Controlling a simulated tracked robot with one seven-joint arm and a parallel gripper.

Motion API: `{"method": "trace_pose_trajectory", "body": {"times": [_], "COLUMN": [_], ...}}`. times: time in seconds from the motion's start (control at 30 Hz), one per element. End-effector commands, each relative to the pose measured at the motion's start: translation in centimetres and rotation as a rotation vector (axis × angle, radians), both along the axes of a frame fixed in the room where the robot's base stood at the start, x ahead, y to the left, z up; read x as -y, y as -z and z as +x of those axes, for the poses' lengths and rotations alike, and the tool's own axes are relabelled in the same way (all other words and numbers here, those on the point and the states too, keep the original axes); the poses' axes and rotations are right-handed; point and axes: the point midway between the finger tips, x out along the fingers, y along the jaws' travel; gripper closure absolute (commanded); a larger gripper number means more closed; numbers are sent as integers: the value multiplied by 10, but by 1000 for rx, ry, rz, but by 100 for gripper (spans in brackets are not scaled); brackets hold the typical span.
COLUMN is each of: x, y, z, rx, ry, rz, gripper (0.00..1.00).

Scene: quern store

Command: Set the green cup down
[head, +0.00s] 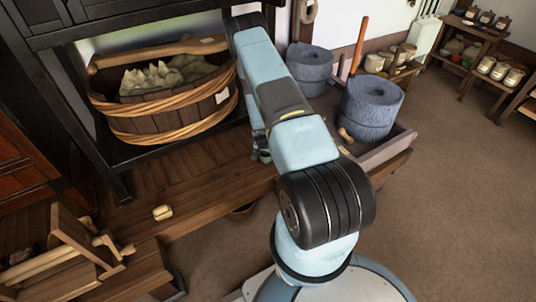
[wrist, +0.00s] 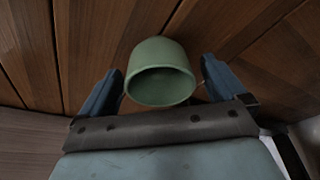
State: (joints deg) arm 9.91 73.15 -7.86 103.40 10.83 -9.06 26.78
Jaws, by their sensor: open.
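The green cup (wrist: 161,74) shows in the wrist view, in front of brown wooden planks, with its open mouth turned toward the camera. My gripper (wrist: 162,82) is open, with one dark blue finger on each side of the cup. A narrow gap shows between the cup and each finger. The cup appears to rest on the planks, but its base is hidden. In the head view my gripper (head: 262,148) is partly hidden by my arm, low over the wooden bench (head: 195,180), and the cup cannot be made out.
A wooden tub (head: 165,120) with pale contents stands behind, left of my arm. Grey quern stones (head: 370,112) stand right, one in a wooden tray (head: 388,150). A small wooden block (head: 162,212) lies on the bench. The bench between block and gripper is clear.

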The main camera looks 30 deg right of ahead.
Motion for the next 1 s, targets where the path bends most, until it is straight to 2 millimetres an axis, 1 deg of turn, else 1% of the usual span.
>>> {"method": "trace_pose_trajectory", "body": {"times": [0.2, 0.37, 0.8, 1.0], "x": [0, -2, -16, -20], "y": [-2, -14, -82, -105], "z": [0, -2, -14, -19], "rx": [0, 1, 2, 1], "ry": [1, 1, 1, 2], "rz": [0, -1, -1, 0], "gripper": [2, 2, 2, 2]}}
